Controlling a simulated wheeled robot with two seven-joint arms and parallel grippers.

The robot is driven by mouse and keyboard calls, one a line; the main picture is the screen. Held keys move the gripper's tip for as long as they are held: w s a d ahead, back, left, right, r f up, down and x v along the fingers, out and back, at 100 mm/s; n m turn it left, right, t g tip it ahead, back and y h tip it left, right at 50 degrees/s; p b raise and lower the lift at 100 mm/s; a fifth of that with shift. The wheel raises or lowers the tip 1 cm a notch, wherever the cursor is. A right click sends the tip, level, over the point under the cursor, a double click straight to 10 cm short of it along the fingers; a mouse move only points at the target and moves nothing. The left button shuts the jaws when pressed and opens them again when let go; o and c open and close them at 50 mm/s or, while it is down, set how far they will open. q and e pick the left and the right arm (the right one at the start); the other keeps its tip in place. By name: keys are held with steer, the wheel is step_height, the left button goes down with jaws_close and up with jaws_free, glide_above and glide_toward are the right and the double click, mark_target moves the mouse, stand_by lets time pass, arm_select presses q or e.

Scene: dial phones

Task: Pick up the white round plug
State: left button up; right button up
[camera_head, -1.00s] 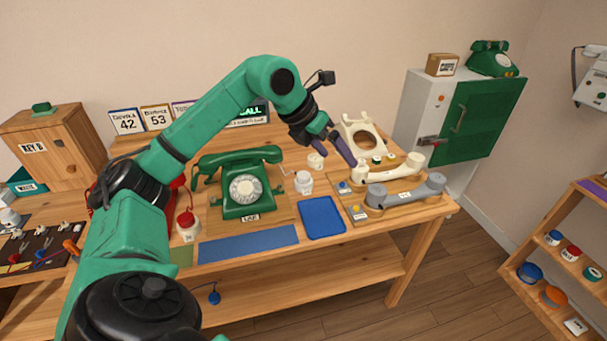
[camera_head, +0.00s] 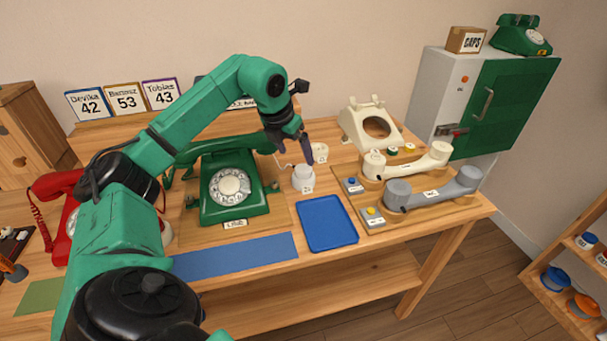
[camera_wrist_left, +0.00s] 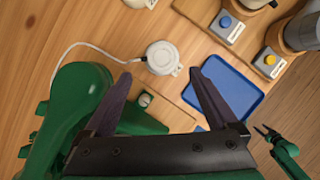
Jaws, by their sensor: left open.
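The white round plug (camera_head: 303,178) stands on the wooden table just right of the green dial phone (camera_head: 231,185), with a small label on its front. In the left wrist view the plug (camera_wrist_left: 162,57) lies beyond the fingertips, between their directions, with a white cord running left from it. My left gripper (camera_head: 306,150) is above and behind the plug in the head view, apart from it. Its two fingers (camera_wrist_left: 163,75) are spread open and empty in the wrist view.
Grey and cream handsets (camera_head: 430,190) lie on boards at the right. A blue mat (camera_head: 235,256) lies along the front edge.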

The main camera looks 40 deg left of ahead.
mark_target(303, 168)
arm_select(q)
steer(key=x, duration=0.7)
steer(key=shift+w+f, duration=0.15)
steer(key=shift+w, duration=0.05)
steer(key=shift+d, duration=0.1)
steer(key=c, duration=1.3)
